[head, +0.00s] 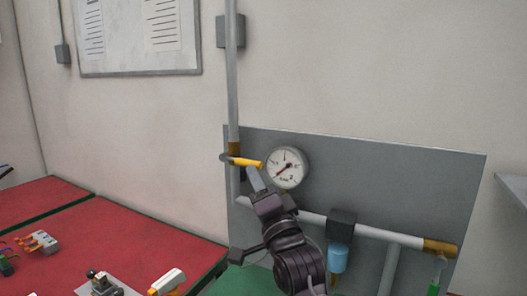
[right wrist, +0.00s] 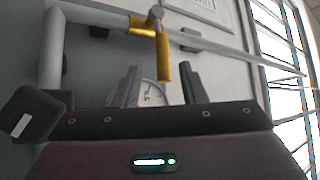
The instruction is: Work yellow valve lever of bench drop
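The yellow valve lever (head: 246,162) sticks out to the right from a brass valve on the vertical pipe, at the upper left of the grey panel. In the right wrist view the lever (right wrist: 164,58) hangs from its brass fitting, its free end above the gap between my fingers. My right gripper (head: 255,178) is at the lever's free end, just below it in the head view. In the right wrist view the gripper (right wrist: 160,84) has its two fingers apart with nothing clamped; I cannot tell whether either touches the lever. My left gripper is not in view.
A round gauge (head: 287,168) sits close to the right of the lever. A grey panel (head: 400,180) carries a horizontal pipe (head: 375,232) and a blue filter bowl (head: 337,258). A red-topped bench (head: 130,225) with fittings stands at left.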

